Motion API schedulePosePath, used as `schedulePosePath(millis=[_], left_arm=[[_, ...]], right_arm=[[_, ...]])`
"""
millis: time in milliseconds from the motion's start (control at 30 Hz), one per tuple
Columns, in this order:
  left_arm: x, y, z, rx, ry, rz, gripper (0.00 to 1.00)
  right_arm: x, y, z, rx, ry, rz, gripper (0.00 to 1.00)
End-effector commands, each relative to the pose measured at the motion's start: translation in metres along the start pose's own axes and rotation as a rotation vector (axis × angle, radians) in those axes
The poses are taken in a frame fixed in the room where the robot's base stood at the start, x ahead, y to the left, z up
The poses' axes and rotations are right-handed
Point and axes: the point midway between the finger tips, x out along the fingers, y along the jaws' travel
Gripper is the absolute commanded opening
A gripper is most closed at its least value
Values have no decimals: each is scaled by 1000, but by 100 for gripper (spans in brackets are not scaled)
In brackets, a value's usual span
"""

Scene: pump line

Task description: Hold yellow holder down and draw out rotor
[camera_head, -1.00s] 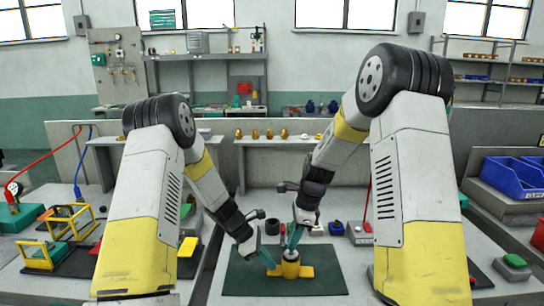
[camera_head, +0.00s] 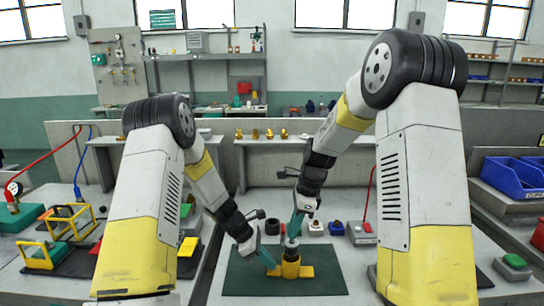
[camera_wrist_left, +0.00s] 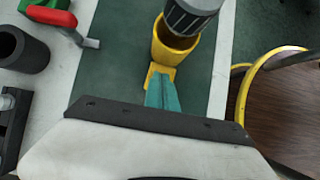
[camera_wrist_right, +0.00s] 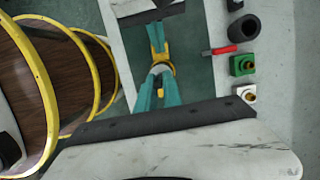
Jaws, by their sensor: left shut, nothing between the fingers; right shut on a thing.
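The yellow holder (camera_head: 291,269) stands upright on the dark green mat (camera_head: 245,280); its open top shows in the left wrist view (camera_wrist_left: 160,46). The grey ribbed rotor (camera_head: 290,242) is at the holder's mouth, mostly above it; I cannot tell whether its lower end is still inside. My right gripper (camera_head: 295,226) is shut on the rotor's upper part from above, and its teal fingers (camera_wrist_right: 158,90) flank it. My left gripper (camera_head: 270,262) is shut and empty, its fingertips (camera_wrist_left: 162,92) at the holder's near-left side by the foot; contact is hard to tell.
A black ring (camera_head: 272,226) and small parts stand behind the mat. Yellow frames (camera_head: 40,256) stand at the left, blue bins (camera_head: 512,178) at the far right. The mat's right part is clear.

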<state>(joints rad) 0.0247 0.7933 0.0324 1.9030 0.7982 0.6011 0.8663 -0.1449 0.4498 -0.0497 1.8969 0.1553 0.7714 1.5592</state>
Motion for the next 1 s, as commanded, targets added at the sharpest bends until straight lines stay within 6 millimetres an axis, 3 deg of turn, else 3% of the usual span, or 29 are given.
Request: schedulePosePath(millis=[600, 1000], left_arm=[[0, 0, 0, 0, 0, 0, 0], [0, 0, 0, 0, 0, 0, 0]], right_arm=[[-29, -1, 8, -1, -1, -3, 0], [-31, -1, 8, 0, -1, -2, 0]])
